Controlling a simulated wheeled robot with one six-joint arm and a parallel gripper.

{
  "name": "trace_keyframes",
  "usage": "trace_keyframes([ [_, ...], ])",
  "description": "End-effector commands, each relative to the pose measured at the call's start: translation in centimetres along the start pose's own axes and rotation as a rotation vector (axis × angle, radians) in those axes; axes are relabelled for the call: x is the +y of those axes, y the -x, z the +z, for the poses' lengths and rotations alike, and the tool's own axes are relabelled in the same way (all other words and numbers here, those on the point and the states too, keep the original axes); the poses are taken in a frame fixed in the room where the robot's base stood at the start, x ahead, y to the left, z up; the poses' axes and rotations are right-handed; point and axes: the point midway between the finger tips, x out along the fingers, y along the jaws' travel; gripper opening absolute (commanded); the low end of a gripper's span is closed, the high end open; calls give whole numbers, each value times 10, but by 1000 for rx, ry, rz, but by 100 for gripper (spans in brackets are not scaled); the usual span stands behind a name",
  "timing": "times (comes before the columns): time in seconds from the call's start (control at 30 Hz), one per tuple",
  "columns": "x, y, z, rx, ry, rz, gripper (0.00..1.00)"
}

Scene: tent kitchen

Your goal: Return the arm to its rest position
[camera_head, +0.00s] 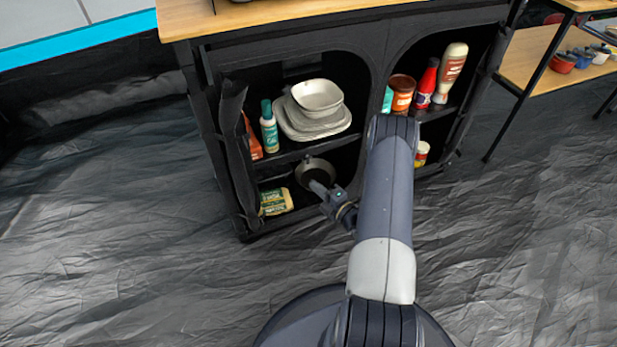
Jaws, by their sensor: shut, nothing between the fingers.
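My arm reaches forward from the bottom of the view toward the black cabinet (245,190). Its upper link stands large in front of the cabinet's middle. My gripper (322,191) is small and low, at the front of the lower left compartment. It is shut with nothing held. A dark round pan (314,170) sits just behind it on the lower shelf. I cannot tell whether the gripper touches the pan or its handle. Part of the wrist is hidden behind my arm link.
White dishes (320,98) and a teal-capped bottle (269,132) stand on the upper left shelf. A yellow-green pack (276,202) lies below. Red bottles (427,84) and jars are at right. A wooden top (230,18) overhangs. The floor (120,260) in front is clear.

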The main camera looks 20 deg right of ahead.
Motion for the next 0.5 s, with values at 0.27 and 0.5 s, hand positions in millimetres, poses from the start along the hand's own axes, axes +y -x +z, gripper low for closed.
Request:
trace_keyframes([
  [0.27,0,6,0,1,1,1,0],
  [0.5,-1,2,0,2,1,1,0],
])
